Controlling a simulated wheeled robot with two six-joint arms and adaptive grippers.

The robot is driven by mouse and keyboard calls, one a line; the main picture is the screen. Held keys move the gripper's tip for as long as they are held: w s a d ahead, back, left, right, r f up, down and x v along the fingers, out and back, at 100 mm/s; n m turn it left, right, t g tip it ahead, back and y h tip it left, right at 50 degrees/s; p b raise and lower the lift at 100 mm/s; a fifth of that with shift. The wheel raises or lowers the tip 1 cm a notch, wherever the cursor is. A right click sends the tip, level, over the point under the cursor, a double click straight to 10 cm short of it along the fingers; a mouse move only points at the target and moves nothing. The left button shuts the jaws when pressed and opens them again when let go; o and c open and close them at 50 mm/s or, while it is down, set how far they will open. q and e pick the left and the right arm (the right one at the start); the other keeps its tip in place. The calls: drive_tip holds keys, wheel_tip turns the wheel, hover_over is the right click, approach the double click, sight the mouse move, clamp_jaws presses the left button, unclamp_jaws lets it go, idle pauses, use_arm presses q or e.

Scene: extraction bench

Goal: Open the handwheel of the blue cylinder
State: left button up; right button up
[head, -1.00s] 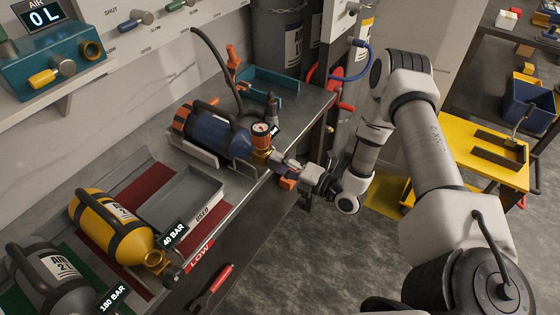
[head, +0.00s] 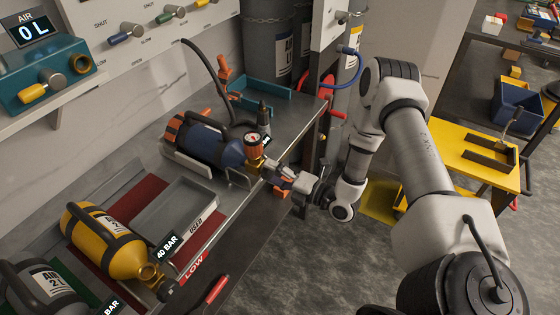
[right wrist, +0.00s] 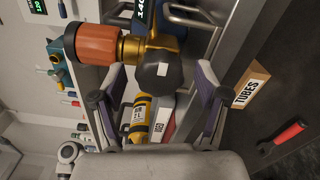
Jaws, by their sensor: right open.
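The blue cylinder (head: 212,146) lies on its side in a cradle on the bench, its brass valve and round gauge (head: 253,140) toward my right gripper (head: 273,172). In the right wrist view a dark round handwheel (right wrist: 160,72) with a white mark sits on the brass valve (right wrist: 131,48). An orange cap-like part (right wrist: 93,44) sticks out to one side of the valve. The right gripper's open fingers stand on either side of the handwheel, with gaps showing. In the head view the gripper hides the handwheel. My left gripper is not in view.
A yellow cylinder (head: 105,240) and a grey cylinder (head: 40,288) lie at the front left. A grey tray (head: 172,207) lies between the yellow and blue cylinders. In the right wrist view a TUBES box (right wrist: 250,86) is beside one finger. A metal loop handle (head: 238,180) stands near the valve.

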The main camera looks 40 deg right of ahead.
drive_tip(key=v, duration=1.1)
drive_tip(key=shift+s, duration=0.35)
drive_tip(key=shift+d+f, duration=0.1)
drive_tip(key=shift+d, duration=0.05)
